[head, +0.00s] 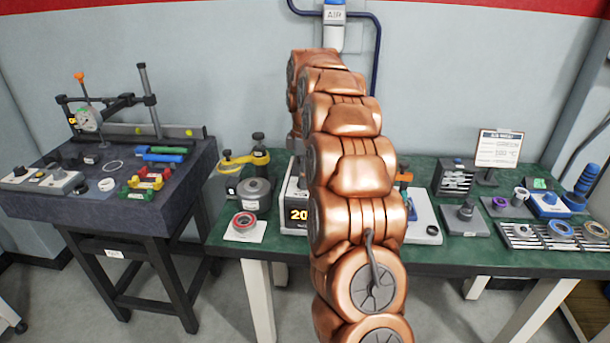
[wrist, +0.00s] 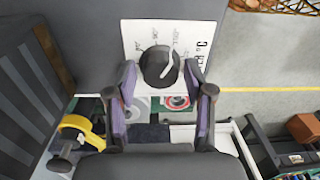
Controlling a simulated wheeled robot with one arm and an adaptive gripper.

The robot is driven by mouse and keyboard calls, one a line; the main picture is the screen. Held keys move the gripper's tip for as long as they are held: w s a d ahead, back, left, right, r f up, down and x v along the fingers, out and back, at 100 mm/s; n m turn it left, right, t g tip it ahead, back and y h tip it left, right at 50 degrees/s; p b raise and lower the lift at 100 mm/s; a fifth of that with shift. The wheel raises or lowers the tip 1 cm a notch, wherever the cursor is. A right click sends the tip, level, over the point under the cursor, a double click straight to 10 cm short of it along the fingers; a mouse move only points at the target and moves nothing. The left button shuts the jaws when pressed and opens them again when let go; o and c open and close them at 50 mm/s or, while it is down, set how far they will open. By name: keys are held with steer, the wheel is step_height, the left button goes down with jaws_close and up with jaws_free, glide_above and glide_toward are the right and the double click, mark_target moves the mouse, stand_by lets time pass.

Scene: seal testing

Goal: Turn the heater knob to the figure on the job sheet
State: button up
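The heater knob (wrist: 157,68) is round and dark, with a white mark on its right side. It sits on a white dial plate (wrist: 145,31) with printed figures turned sideways, too small to read surely. My gripper (wrist: 160,84) is open, one purple-padded finger on each side of the knob; I cannot tell whether they touch it. In the head view, the heater (head: 297,212) is mostly hidden behind my copper arm; its lit display starts with "20", the rest covered. The job sheet (head: 498,149) stands at the back right; its figure, in °C, is not clearly legible.
A yellow-handled tool (head: 243,160) and a red ring on a white card (head: 245,226) are left of the heater. Trays and rings crowd the green bench (head: 445,256) on the right. A dark table (head: 70,209) with a gauge stand is at the left.

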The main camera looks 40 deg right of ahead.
steer(key=shift+o, duration=0.4)
steer(key=shift+r, duration=0.1)
steer(key=shift+w+r, duration=0.15)
steer(key=shift+r, duration=3.45)
